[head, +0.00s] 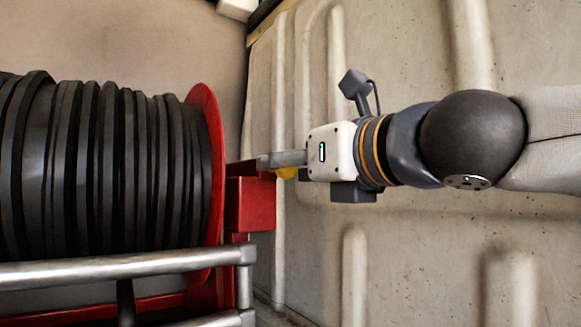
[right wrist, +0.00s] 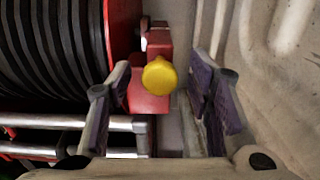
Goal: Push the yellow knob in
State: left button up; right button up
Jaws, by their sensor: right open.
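The yellow knob (right wrist: 159,76) is round and sits on a red bracket (right wrist: 150,98) beside the reel. In the right wrist view it lies between the two fingers of my right gripper (right wrist: 165,92), which is open, with a gap on each side of the knob. In the head view only a small yellow part of the knob (head: 287,173) shows below the fingers of my right gripper (head: 268,161); the rest is hidden. I cannot tell how far the knob stands out. My left gripper is not in view.
A reel with a red flange (head: 208,125) and thick black hose (head: 100,165) fills the left. A grey metal tube frame (head: 120,270) runs in front of it. A ribbed, pale wall (head: 400,240) stands behind and to the right of my right arm.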

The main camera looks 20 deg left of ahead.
jog(key=shift+s, duration=0.1)
grip_shut()
jog(key=shift+w+a+r+p, duration=0.25)
jog(key=shift+w+a+p, duration=0.3)
jog(key=shift+a, duration=0.2)
jog(key=shift+w+f, duration=0.15)
jog(key=shift+c, duration=0.4)
grip_release()
jog(key=shift+a, duration=0.1)
jog(key=shift+o, duration=0.4)
jog(key=shift+w+a+f, duration=0.1)
jog(key=shift+w, duration=0.05)
notch_tip(320, 180, up, 10)
jog(key=shift+r, duration=0.1)
